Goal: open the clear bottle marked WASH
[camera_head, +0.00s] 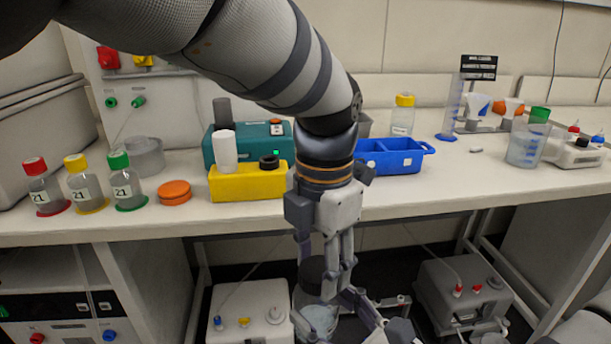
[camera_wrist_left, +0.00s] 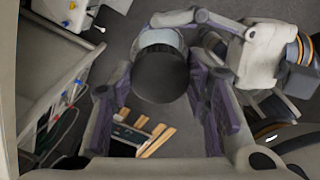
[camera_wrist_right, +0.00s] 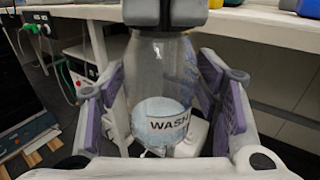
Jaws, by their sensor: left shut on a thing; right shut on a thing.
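The clear bottle marked WASH (camera_wrist_right: 160,75) is upright between the purple pads of my right gripper (camera_wrist_right: 168,100), which is shut on its body. Its label (camera_wrist_right: 168,122) faces the right wrist camera, and pale liquid is low inside. The bottle's dark cap (camera_wrist_right: 165,12) is at the neck; I cannot tell whether it is still threaded on. In the left wrist view the round black cap (camera_wrist_left: 161,76) is between the fingers of my left gripper (camera_wrist_left: 158,88), shut on it from above. In the head view my left gripper (camera_head: 326,275) points down, partly hiding cap and bottle (camera_head: 319,319).
The bottle is held in front of the bench edge (camera_head: 120,232), below the bench top. On the bench stand several capped bottles, a yellow block (camera_head: 245,184) and a blue bin (camera_head: 398,160). Grey-white units (camera_head: 250,312) stand below on both sides.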

